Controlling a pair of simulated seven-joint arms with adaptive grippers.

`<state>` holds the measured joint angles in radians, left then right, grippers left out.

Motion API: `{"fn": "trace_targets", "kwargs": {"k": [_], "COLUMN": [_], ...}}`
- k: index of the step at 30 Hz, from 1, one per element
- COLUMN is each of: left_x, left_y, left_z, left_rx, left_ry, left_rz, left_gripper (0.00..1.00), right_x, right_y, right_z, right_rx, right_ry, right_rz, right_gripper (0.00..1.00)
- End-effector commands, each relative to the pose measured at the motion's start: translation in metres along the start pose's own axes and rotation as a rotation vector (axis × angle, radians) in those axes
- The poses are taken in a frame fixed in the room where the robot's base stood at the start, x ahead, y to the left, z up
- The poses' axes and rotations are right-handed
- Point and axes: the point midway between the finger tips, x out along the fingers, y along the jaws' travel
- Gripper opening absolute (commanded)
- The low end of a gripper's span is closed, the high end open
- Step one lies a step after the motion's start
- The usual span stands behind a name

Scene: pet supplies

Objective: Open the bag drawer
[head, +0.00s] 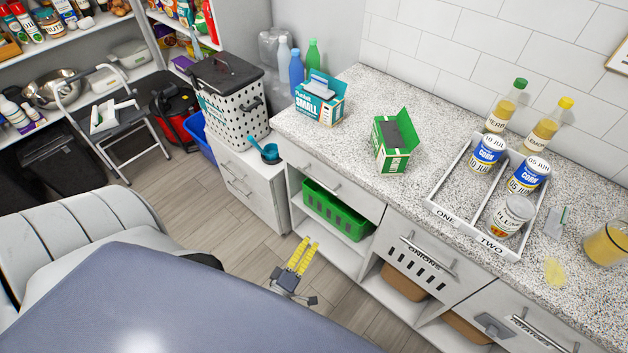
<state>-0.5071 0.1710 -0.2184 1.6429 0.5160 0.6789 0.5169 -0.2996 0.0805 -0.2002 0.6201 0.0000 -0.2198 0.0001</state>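No drawer in view carries a readable "bag" label. The pale counter has a plain front drawer (352,198) with a bar handle at its left end, under the two open boxes, and it looks shut. My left gripper (311,241), with yellow finger pads, is above the floor in front of the counter, below that drawer in the picture and apart from any handle. Its fingers lie close together, and whether they are open or shut is unclear. Nothing shows between them. My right gripper is not in view.
A slatted ONIONS drawer (410,268) and another labelled drawer (545,338) are to the right. A green basket (336,209) sits on the shelf below. A low drawer unit (262,203) holds a laundry basket (232,105). The floor (180,217) left of the counter is clear.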

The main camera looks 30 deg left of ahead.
Motion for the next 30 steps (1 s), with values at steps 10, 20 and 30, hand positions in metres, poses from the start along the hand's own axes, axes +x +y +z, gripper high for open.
{"fn": "trace_targets", "kwargs": {"k": [10, 20, 30], "left_x": [0.008, 0.048, 0.109], "left_y": [0.045, 0.049, 0.055], "left_z": [-0.049, -0.057, -0.069], "left_rx": [-0.362, -0.368, -0.367], "left_ry": [0.189, 0.187, 0.186], "left_rz": [0.138, 0.140, 0.139], "left_gripper": [0.32, 0.32, 0.32], "right_x": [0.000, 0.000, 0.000], "right_y": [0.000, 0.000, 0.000], "right_z": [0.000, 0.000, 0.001], "right_rx": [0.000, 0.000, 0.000], "right_ry": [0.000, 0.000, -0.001], "right_rz": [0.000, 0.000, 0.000], "right_gripper": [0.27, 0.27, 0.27]}}
